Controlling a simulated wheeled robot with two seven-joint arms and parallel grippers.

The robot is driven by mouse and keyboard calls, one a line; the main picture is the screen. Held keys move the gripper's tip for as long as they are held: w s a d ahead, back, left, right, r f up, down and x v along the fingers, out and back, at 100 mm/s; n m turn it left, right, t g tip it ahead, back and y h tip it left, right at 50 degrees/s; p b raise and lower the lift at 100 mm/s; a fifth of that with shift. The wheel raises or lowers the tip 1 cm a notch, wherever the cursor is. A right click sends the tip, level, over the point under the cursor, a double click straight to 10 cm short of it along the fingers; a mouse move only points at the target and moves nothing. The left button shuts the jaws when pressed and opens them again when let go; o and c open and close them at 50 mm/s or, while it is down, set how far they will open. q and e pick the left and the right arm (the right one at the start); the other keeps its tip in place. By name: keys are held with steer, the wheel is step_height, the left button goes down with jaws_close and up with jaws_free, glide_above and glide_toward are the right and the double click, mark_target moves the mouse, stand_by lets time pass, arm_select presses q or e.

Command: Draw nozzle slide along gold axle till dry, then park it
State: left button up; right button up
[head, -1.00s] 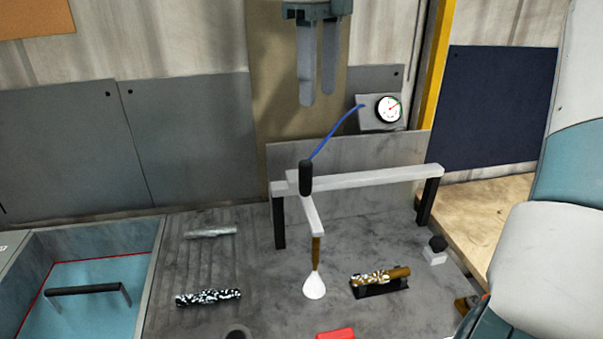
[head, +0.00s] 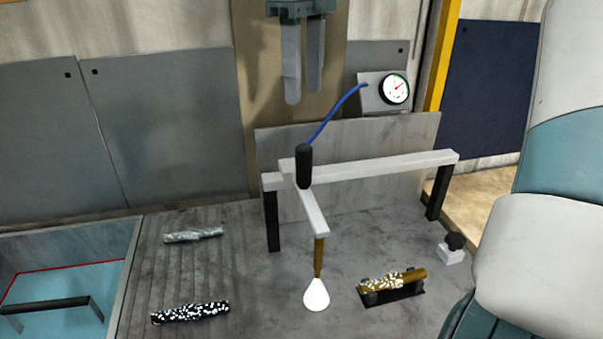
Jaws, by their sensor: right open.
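The nozzle slide (head: 312,210) is a white arm on a white rail (head: 390,167), with a black handle (head: 304,165) and a blue hose. Its brown nozzle (head: 319,257) points down, with a white cone (head: 316,295) below it. The gold axle (head: 414,276) lies on a dark cradle to the right of the cone. White flecks cover its left and middle; its right end shows bare gold. My right gripper (head: 303,92) hangs from the top edge, fingers down, open and empty, appearing above the handle and apart from it. My left gripper is not in view.
A black axle with white flecks (head: 190,313) and a silver axle (head: 193,235) lie on the left of the bench. A blue tray (head: 50,278) with a black handle is at left. A gauge (head: 395,89) stands behind; a black knob (head: 455,241) sits at right. My arm fills the right side.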

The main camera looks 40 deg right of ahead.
steer(key=p, duration=0.2)
glide_above(304, 169)
steer(key=w+d, duration=0.1)
step_height(304, 169, down, 8)
steer(key=shift+f, duration=0.15)
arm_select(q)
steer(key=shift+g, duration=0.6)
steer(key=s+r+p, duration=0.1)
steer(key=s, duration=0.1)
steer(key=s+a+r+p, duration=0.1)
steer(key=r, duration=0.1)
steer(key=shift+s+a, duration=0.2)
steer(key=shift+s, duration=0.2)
arm_select(e)
step_height(304, 169, down, 9)
steer(key=shift+w+f, duration=0.1)
jaws_close()
